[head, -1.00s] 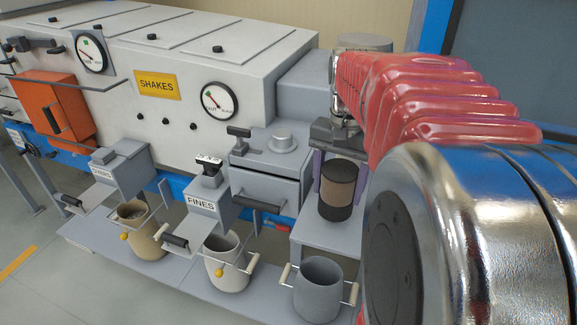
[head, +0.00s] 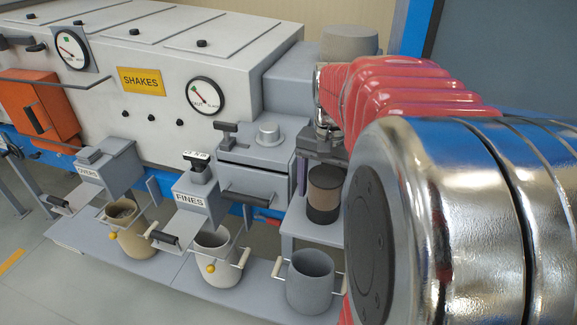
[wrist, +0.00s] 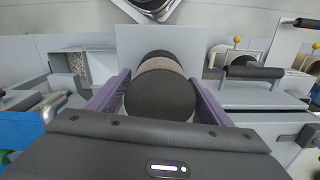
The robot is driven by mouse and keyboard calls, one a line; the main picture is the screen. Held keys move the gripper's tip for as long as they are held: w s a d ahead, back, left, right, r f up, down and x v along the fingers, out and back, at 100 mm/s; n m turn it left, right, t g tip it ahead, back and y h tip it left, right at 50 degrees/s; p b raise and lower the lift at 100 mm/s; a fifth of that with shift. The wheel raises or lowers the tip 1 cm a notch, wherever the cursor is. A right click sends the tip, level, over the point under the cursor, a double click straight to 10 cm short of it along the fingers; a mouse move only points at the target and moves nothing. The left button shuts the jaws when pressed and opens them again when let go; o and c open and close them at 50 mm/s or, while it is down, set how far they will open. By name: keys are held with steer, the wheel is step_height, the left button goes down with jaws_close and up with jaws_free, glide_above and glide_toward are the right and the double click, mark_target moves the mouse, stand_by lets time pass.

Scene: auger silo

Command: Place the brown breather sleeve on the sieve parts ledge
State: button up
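The brown breather sleeve (head: 324,196), a cylinder with a brown band and dark ends, is upright over a small grey ledge (head: 297,225) in the head view. I cannot tell whether its base touches the ledge. In the wrist view the sleeve (wrist: 160,95) sits between the two purple fingers of my gripper (wrist: 160,85), which look in contact with its sides. The grey ledge (wrist: 132,35) shows beyond it. In the head view my gripper (head: 324,170) comes down from above, and its fingers are partly hidden.
A grey bucket (head: 310,285) stands in front of the ledge. To the left are the FINES chute (head: 190,198), a cream bucket (head: 215,255) and a tan bucket (head: 130,232). A lidded grey box (head: 262,150) with a handle stands close beside the sleeve.

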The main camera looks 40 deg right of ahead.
steer(key=shift+o, duration=0.6)
steer(key=shift+r, duration=0.15)
step_height(320, 180, up, 12)
steer(key=shift+f, duration=0.1)
stand_by(0.5)
steer(key=s+a+f+n+t, duration=0.1)
steer(key=a+f+n+t, duration=0.1)
steer(key=a, duration=0.5)
steer(key=s+a+f+n+t, duration=0.1)
steer(key=a+f+n, duration=0.4)
steer(key=a, duration=0.3)
steer(key=s+a+f+n+t, duration=0.2)
steer(key=a+f+n, duration=0.2)
steer(key=a, duration=0.3)
steer(key=shift+a+n+t, duration=0.3)
steer(key=shift+a+n, duration=0.1)
steer(key=shift+n, duration=0.1)
